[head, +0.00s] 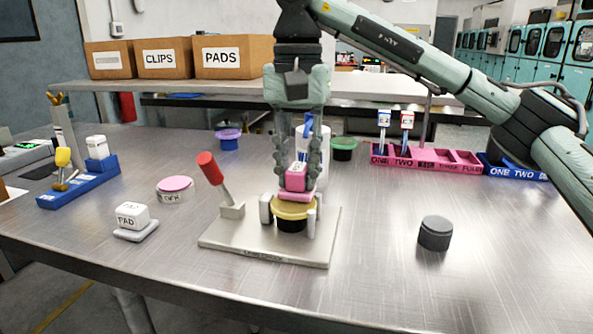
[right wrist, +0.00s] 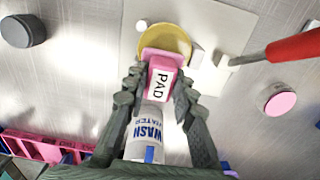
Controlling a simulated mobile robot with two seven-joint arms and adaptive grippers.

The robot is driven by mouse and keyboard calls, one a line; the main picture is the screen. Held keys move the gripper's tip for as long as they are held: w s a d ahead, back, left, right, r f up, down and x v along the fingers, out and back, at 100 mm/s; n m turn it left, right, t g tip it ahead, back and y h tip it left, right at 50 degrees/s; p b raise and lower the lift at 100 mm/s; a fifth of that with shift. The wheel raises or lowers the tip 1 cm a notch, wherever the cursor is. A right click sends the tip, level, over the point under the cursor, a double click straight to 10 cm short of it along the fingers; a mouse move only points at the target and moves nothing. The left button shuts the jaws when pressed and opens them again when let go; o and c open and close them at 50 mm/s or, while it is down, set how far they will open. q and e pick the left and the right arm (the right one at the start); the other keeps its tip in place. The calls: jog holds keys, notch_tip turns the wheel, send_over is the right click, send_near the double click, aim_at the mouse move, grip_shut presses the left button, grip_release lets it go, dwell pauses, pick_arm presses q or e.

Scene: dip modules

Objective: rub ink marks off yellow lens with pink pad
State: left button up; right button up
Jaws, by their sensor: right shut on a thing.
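The yellow lens (head: 293,210) sits in a dark round mount between grey jaws on a pale base plate (head: 240,240). My right gripper (head: 297,172) is shut on the pink pad (head: 296,182), right above the lens. The pad's pink foot overlaps the lens's near edge in the right wrist view (right wrist: 163,58), where the yellow lens (right wrist: 168,40) shows partly behind it. I cannot tell whether they touch. My left gripper is not in view.
A red-handled lever (head: 211,168) stands left of the lens. A white pad (head: 132,215), a pink-topped tub (head: 175,189) and a blue rack (head: 80,188) are farther left. A dark cylinder (head: 435,233) stands right. A wash bottle (head: 312,150) and pink rack (head: 430,160) are behind.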

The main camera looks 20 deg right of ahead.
jog(key=shift+s+r, duration=0.1)
jog(key=shift+r, duration=3.25)
